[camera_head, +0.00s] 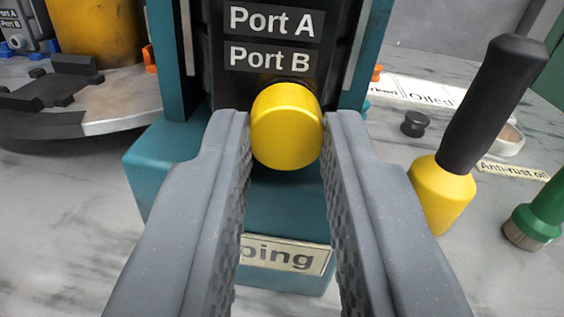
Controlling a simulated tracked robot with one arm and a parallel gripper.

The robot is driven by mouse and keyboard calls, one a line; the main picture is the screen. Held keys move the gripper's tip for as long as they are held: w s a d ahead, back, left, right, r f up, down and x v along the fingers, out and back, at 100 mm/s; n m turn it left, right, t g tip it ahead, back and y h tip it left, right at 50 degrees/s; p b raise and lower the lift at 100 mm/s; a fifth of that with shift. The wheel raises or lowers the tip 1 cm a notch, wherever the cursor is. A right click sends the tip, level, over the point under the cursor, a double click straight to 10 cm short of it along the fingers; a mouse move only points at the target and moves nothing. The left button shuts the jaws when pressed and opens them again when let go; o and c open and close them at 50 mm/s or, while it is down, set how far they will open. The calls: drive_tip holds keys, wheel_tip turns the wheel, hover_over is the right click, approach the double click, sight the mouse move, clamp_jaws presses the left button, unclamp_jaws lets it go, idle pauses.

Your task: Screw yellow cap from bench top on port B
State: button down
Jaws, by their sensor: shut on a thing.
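The yellow cap (286,127) is a round cap in the middle of the view, just below the Port B label (268,58). My gripper (286,135) is shut on it, with one grey finger on each side. The cap is in front of the dark block with the Port A label (274,21) above. The cap hides port B, so I cannot tell whether it touches or sits on the port. The block stands in a teal fixture (160,165) with a partly hidden plate ending in "ping" (285,255).
At right stands a tool with a black handle and yellow base (443,190). Beyond are a small black cap (415,123), a green item (540,218) and label strips (512,171). At left are a metal plate (125,105) with dark parts and a yellow cylinder (100,35).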

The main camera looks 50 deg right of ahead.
drive_tip(key=shift+f+m+b, duration=0.1)
drive_tip(key=shift+m+b, duration=0.2)
drive_tip(key=shift+b, duration=0.2)
drive_tip(key=shift+m+b, duration=1.1)
drive_tip(key=shift+b, duration=0.1)
drive_tip(key=c, duration=1.5)
unclamp_jaws()
drive_tip(key=shift+r+p, duration=0.2)
drive_tip(key=shift+p, duration=0.4)
